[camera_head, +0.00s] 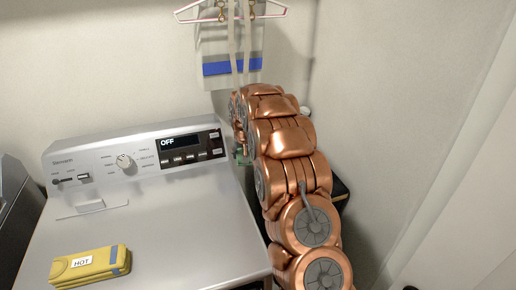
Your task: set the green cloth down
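A small patch of green (241,155) shows at the left edge of my copper arm, beside the back right corner of the washer. It may be part of the green cloth; most of it is hidden behind my arm. My gripper is hidden behind the arm's links, so its fingers and what they hold do not show.
The washer (168,238) has a closed, mostly clear top. The control panel (140,158) reads OFF. A hanger (232,14) hangs behind. A dark object (340,190) sits right of my arm.

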